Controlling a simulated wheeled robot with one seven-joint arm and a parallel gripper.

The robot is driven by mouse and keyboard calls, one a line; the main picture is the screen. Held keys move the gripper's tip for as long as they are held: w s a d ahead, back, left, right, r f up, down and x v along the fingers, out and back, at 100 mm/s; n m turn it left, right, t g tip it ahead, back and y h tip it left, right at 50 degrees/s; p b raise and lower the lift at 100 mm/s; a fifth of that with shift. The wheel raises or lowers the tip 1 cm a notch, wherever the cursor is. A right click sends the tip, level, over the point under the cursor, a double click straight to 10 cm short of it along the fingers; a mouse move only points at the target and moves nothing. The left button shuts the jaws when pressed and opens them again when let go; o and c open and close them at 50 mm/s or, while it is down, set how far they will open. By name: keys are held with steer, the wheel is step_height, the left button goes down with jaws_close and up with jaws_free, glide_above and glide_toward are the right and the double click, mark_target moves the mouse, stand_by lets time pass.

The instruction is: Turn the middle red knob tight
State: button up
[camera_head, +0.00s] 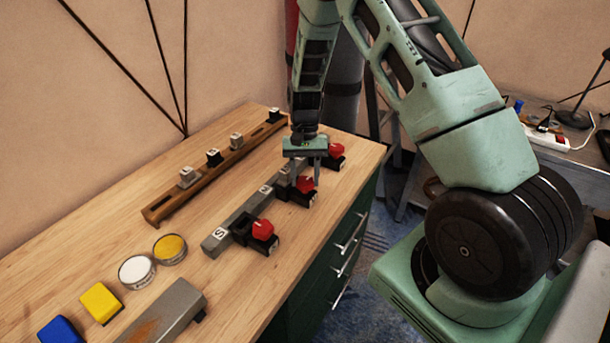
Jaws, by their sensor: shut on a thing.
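The middle red knob (306,184) sits on a black clamp-like block at the front side of a grey bar (241,212) on the wooden table. My gripper (304,176) points down over it, with its fingers shut on the middle red knob, partly hiding it. A near red knob (263,229) is on the same bar, closer to the camera. A far red knob (336,150) is just beyond my gripper to the right.
A brown rail (160,213) with several small blocks lies behind the bar. Two round tins, one white (136,271) and one yellow (170,248), a yellow block (101,303), a blue block (60,331) and a grey metal piece (163,312) are at the near left. Drawer handles (346,262) project from the table's right side.

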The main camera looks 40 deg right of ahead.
steer(key=o, duration=1)
steer(key=shift+r, duration=0.1)
steer(key=b+v, duration=0.2)
steer(key=v, duration=1.5)
steer(key=shift+w+d+r, duration=0.1)
steer(key=s+a+r+n, duration=0.1)
steer(key=s+a+n, duration=0.1)
steer(key=s+a, duration=0.35)
steer(key=s+a+r+n+t+h, duration=0.1)
steer(key=s+a+n, duration=0.15)
steer(key=a, duration=0.65)
steer(key=s+a+r+n, duration=0.1)
steer(key=s+a+n, duration=0.25)
steer(key=a, duration=0.45)
steer(key=s+a+n+t, duration=0.1)
steer(key=s+a+n, duration=0.2)
steer(key=s, duration=0.6)
steer(key=s+a+f+n+t+h, duration=0.1)
steer(key=s+a+n, duration=0.2)
steer(key=s, duration=0.7)
steer(key=shift+n+t, duration=0.3)
steer(key=shift+n, duration=0.1)
